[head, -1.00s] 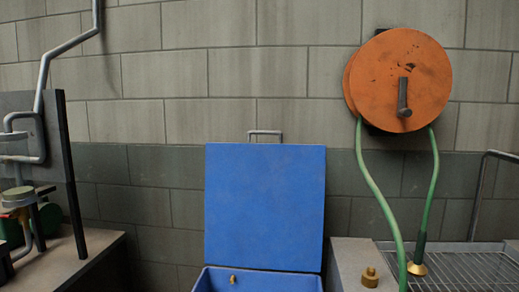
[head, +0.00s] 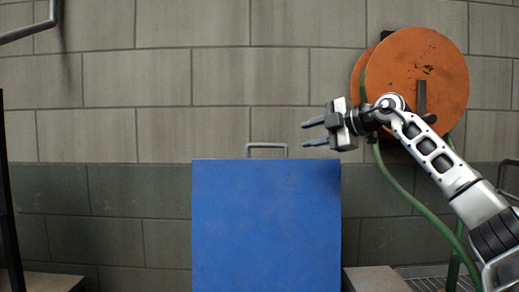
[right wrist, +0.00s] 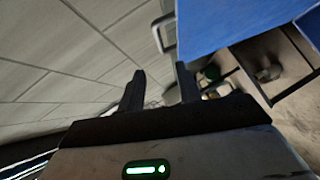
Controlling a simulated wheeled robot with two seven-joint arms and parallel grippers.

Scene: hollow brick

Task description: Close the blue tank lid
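The blue tank lid (head: 266,226) stands upright in the middle of the head view, raised in front of the wall. A grey metal handle (head: 267,146) sticks up from its top edge. My right gripper (head: 304,133) is open and empty, to the right of the handle and a little above the lid's top right corner, apart from both. In the right wrist view the fingers (right wrist: 160,90) are spread with nothing between them. The blue lid (right wrist: 235,22) and its handle (right wrist: 163,35) show at the top there. The tank body is out of the head view. My left gripper is not seen.
An orange hose reel (head: 440,75) with a green hose hangs on the wall behind my right arm. A grey ledge (head: 375,279) and a metal grate lie at the lower right. A metal pipe (head: 30,31) is at the upper left. The wall left of the handle is clear.

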